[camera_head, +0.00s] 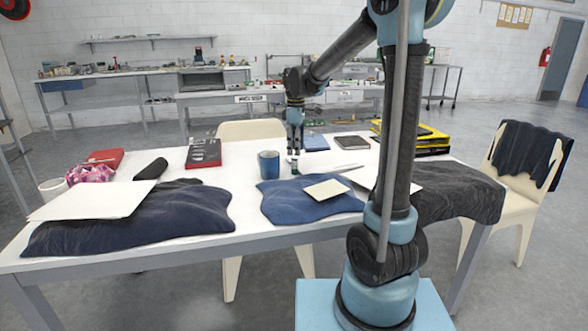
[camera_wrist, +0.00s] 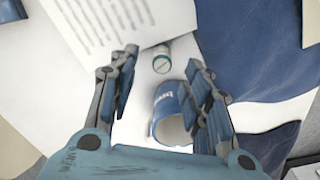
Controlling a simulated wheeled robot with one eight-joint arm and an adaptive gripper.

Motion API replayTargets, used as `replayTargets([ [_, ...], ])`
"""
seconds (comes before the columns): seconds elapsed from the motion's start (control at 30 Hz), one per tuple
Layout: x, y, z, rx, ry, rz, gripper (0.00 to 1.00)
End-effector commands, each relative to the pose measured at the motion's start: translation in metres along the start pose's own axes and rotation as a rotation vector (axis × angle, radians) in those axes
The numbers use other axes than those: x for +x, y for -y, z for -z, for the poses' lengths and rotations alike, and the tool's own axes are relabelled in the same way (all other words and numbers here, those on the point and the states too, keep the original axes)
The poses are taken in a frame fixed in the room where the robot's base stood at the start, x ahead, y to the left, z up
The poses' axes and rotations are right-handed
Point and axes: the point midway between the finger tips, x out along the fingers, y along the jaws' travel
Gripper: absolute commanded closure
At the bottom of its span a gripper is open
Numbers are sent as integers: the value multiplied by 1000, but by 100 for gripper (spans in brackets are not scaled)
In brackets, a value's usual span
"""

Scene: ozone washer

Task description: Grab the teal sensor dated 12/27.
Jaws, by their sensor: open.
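A small teal and white cylinder (camera_wrist: 161,57), which looks like the sensor, is on the white table between my fingertips in the wrist view. In the head view it shows as a small teal and white thing (camera_head: 294,167) just below my gripper (camera_head: 295,148). My gripper (camera_wrist: 162,68) is open, with one finger on each side of it in the picture and nothing held. The fingers point down at the table. Any date on the sensor is too small to read.
A blue mug (camera_head: 269,166) stands close beside the sensor; it also shows between my fingers in the wrist view (camera_wrist: 166,124). Blue cloth (camera_head: 290,205) and a cream card (camera_head: 326,190) lie in front.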

Motion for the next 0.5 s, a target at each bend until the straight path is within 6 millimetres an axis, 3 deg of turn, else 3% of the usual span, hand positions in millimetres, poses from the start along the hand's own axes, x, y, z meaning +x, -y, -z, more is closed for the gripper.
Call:
replayTargets([
  [0.17,10,0,1,0,0,0,55],
  [0.5,49,2,2,0,0,0,55],
])
